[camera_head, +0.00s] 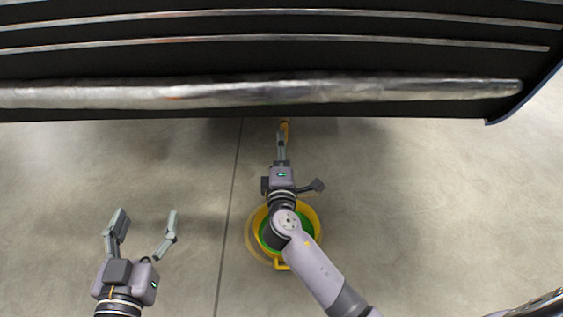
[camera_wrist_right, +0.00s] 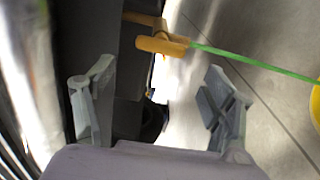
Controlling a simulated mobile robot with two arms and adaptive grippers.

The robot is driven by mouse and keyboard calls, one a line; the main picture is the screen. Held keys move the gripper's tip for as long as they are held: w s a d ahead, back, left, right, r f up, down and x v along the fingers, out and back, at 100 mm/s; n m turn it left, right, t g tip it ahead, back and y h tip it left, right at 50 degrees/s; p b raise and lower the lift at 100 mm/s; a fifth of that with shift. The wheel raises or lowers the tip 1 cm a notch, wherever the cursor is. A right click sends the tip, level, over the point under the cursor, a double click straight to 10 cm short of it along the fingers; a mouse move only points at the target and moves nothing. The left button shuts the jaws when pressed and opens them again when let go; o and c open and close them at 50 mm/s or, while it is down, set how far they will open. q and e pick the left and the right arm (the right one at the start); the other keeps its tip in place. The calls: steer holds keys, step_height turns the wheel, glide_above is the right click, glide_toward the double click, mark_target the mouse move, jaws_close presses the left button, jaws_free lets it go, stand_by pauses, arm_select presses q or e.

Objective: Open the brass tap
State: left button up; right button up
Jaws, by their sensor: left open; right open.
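The brass tap (camera_head: 285,127) shows as a small orange-yellow piece under the edge of a dark body. In the right wrist view the tap (camera_wrist_right: 160,45) has a thick rounded end and a thinner bar above it. A thin bright green line, like a stream, runs from its end towards a yellow rim at the right. My right gripper (camera_head: 281,142) is just in front of the tap. In the wrist view its fingers (camera_wrist_right: 159,72) are spread, with the tap beyond the gap between them. My left gripper (camera_head: 146,214) is open and empty over the floor.
A yellow bucket (camera_head: 313,213) with green inside stands on the floor below my right arm, which partly hides it. The dark body with metal strips (camera_head: 270,93) spans the top of the head view.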

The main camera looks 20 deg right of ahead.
steer(key=shift+v, duration=2.25)
